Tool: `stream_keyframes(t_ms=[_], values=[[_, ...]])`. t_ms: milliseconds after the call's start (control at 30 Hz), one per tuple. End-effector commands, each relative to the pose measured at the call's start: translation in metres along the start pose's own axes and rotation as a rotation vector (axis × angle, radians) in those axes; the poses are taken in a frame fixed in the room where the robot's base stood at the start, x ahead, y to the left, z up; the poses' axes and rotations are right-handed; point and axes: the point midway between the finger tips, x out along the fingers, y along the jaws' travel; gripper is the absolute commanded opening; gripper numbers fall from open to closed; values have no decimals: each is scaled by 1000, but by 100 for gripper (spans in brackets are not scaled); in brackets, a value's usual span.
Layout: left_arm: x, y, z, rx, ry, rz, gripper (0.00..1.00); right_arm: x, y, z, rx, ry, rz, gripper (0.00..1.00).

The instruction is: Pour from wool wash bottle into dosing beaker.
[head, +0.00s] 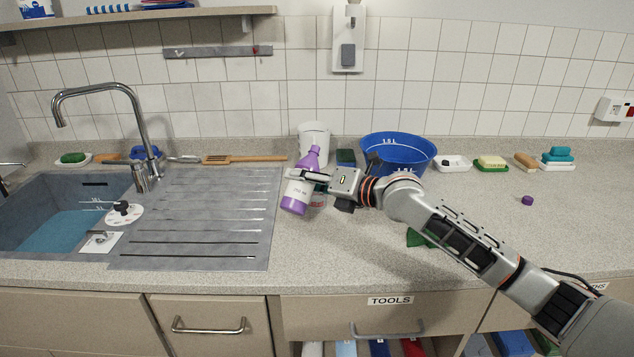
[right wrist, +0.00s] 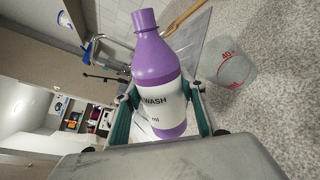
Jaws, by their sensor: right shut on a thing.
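The wool wash bottle (head: 297,192) is purple with a white label. My right gripper (head: 308,178) is shut around its labelled body. In the right wrist view the bottle (right wrist: 158,60) stands between the two fingers, its neck clear of them. In the head view its top leans slightly right; I cannot tell whether its base touches the counter. The dosing beaker (right wrist: 237,70) is clear with red marks, apart from the bottle in the right wrist view. In the head view it is mostly hidden behind the bottle and gripper. My left gripper is not in view.
A purple cap (head: 527,200) lies on the right of the counter. A white container (head: 314,134) and a blue basin (head: 398,150) stand behind my gripper. The sink (head: 60,215) and grooved drainer (head: 190,225) are left. The counter's front right is mostly clear.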

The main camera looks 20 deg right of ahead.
Motion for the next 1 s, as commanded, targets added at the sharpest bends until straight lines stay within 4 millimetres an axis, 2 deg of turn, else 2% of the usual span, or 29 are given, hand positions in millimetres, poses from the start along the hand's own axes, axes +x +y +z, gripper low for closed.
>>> stream_keyframes(t_ms=[267, 1000], values=[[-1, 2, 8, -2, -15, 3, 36, 0, 0, -1, 15, 4, 0, 12], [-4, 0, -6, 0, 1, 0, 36, 0, -1, -4, 58, 16, 0, 12]])
